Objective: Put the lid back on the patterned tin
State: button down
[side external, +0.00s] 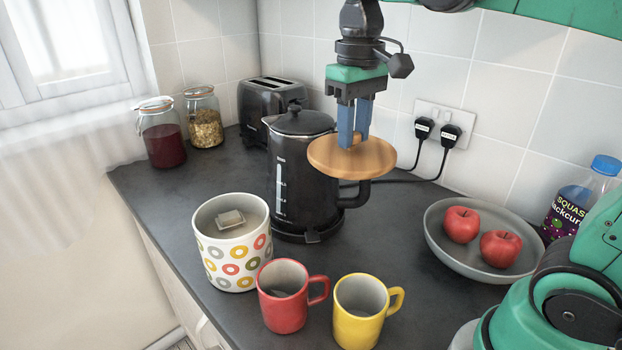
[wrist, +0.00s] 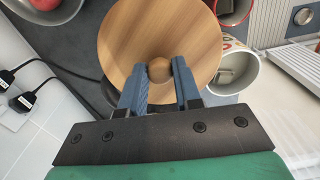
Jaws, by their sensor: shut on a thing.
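The patterned tin (side external: 232,250) is white with coloured rings and stands open on the counter at the left in the side view. A small pale square item lies inside it. Part of the tin (wrist: 240,74) shows at the right in the wrist view. The round wooden lid (side external: 345,163) is held in the air, roughly level, in front of the kettle in the side view. My gripper (side external: 355,138) is shut on the lid's knob. In the wrist view the blue fingers of my gripper (wrist: 160,75) sit either side of the knob, and the lid (wrist: 150,35) hides much below.
A black kettle (side external: 295,175) stands behind the tin, with a toaster (side external: 265,105) and jars (side external: 163,135) beyond. A red mug (side external: 284,305) and yellow mug (side external: 358,320) stand right of the tin. A bowl (side external: 470,265) of apples is at right.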

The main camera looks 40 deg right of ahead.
jog(key=w+a+n, duration=0.3)
jog(key=a+n, duration=0.1)
jog(key=a, duration=0.5)
jog(key=w+a+n, duration=0.3)
jog(key=a+n, duration=0.1)
jog(key=a, duration=0.4)
jog(key=shift+w+d+f+m, duration=0.7)
jog(key=shift+w+f, duration=0.45)
jog(key=shift+f, duration=0.4)
jog(key=shift+w+d+f+m, duration=0.55)
jog(key=shift+w+d+f, duration=0.2)
jog(key=shift+w+f, duration=0.6)
jog(key=shift+w+d+f+m, duration=0.7)
jog(key=shift+w+f, duration=0.25)
jog(key=shift+f, duration=0.8)
jog(key=shift+f, duration=0.15)
jog(key=shift+c, duration=0.3)
grip_release()
